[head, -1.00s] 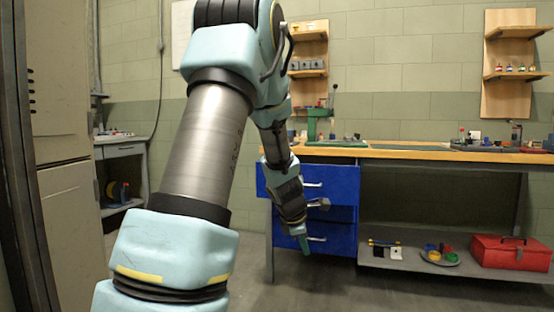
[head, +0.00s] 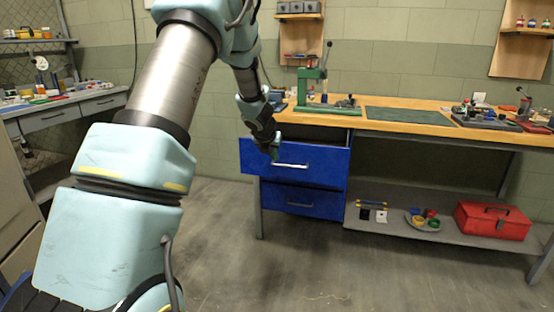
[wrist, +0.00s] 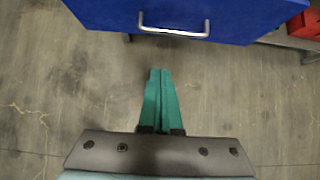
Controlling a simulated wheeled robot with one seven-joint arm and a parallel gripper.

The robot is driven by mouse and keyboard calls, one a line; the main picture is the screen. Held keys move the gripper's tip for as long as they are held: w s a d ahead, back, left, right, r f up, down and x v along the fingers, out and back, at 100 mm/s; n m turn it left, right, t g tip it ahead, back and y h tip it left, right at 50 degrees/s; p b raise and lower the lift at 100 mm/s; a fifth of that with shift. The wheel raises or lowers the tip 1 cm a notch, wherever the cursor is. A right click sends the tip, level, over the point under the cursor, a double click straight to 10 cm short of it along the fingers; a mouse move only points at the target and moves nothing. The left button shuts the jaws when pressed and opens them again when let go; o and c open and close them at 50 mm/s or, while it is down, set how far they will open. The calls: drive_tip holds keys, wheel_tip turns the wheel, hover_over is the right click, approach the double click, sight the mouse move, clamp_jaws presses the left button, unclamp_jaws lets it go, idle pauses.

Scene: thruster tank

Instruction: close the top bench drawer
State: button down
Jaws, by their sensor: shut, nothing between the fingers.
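The top bench drawer (head: 315,160) is blue with a pale bar handle (head: 291,166). It stands pulled out from under the wooden bench top, and a dark gap shows above its front. In the wrist view the blue drawer front (wrist: 230,18) and its handle (wrist: 174,29) lie at the top of the picture. My gripper (head: 274,152) is in front of the drawer, near the left end of the handle in the head view. Its green fingers (wrist: 160,72) are together and empty, pointing toward the drawer with floor showing between them and the handle.
A closed blue drawer (head: 302,199) sits below. The bench top (head: 395,124) carries a green press (head: 312,85) and a dark green mat (head: 408,116). A lower shelf (head: 385,226) holds a red toolbox (head: 493,219) and small items. The floor (head: 310,270) in front is clear.

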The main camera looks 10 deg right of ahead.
drive_tip(key=w+d+r+p+x, duration=0.1)
drive_tip(key=p+x, duration=0.1)
drive_tip(key=x, duration=1)
drive_tip(key=shift+w+r, duration=0.3)
drive_tip(key=shift+w, duration=0.05)
drive_tip(key=shift+p, duration=0.3)
